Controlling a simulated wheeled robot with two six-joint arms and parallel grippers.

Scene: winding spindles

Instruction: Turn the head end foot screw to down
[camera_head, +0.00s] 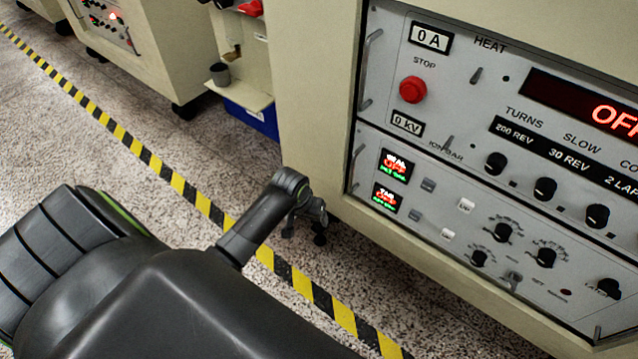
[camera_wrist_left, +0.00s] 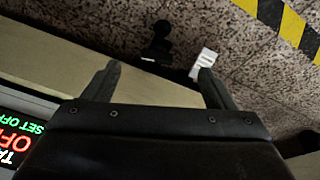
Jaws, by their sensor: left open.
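A black foot screw (camera_wrist_left: 158,44) shows in the left wrist view below the edge of the cream cabinet, over the speckled floor. A small white tag (camera_wrist_left: 204,63) with dark marks too small to read is beside it, close to one finger. My left gripper (camera_wrist_left: 158,78) is open, with its two fingers spread and nothing between them. The foot lies beyond the gap, apparently apart from the fingers. In the head view my left gripper (camera_head: 309,213) is low beside the cabinet's lower corner, where a dark foot (camera_head: 320,238) partly shows. My right gripper is out of view.
The cream cabinet (camera_head: 305,110) carries a grey control panel (camera_head: 440,185) with knobs, a red stop button (camera_head: 413,89) and lit displays. A yellow-black floor stripe (camera_head: 190,193) runs along the floor. A blue bin (camera_head: 252,118) stands farther back.

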